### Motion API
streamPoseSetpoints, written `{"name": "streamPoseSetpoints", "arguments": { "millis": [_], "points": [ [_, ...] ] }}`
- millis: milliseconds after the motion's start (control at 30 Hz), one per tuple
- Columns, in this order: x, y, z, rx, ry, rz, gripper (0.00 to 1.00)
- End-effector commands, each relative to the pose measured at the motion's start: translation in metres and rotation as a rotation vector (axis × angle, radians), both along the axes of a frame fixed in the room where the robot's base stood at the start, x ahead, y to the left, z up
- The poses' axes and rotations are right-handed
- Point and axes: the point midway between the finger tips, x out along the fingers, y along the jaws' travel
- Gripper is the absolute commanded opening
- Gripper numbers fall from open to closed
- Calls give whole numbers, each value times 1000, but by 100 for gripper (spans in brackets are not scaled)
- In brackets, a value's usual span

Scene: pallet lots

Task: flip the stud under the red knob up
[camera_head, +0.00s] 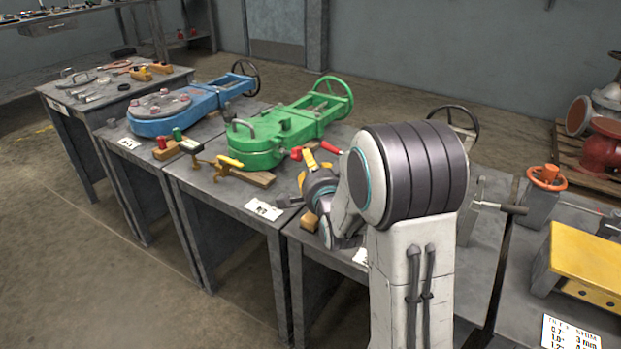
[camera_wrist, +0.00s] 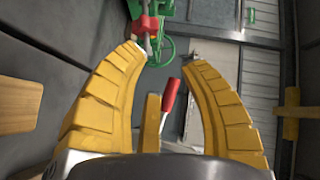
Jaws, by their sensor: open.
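My gripper (camera_head: 307,168) is open, its yellow fingers beside the green valve (camera_head: 285,133) on the workbench. In the wrist view my gripper (camera_wrist: 165,58) has its two fingers spread apart with nothing held between them. A red knob-like part (camera_wrist: 147,25) with a grey rod shows just beyond the left fingertip, against green metal. I cannot tell whether the finger touches it. A red handle (camera_wrist: 171,95) shows between the fingers, apart from both. In the head view a red part (camera_head: 296,153) lies by the green valve, near my fingers. The stud's position is unclear.
A yellow block (camera_head: 585,262) and an orange handwheel (camera_head: 547,176) stand right. My arm hides part of the bench.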

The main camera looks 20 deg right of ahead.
Motion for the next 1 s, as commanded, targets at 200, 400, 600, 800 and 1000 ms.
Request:
{"name": "streamPoseSetpoints", "arguments": {
  "millis": [200,400,600,800,1000],
  "points": [
    [8,-10,-28,71,-103,-22,39],
    [14,-14,-33,95,-142,-27,39],
    [30,-18,-34,97,-148,-28,39],
    [51,-22,-35,96,-148,-27,39],
    [68,-25,-32,97,-145,-27,39]
  ]
}}
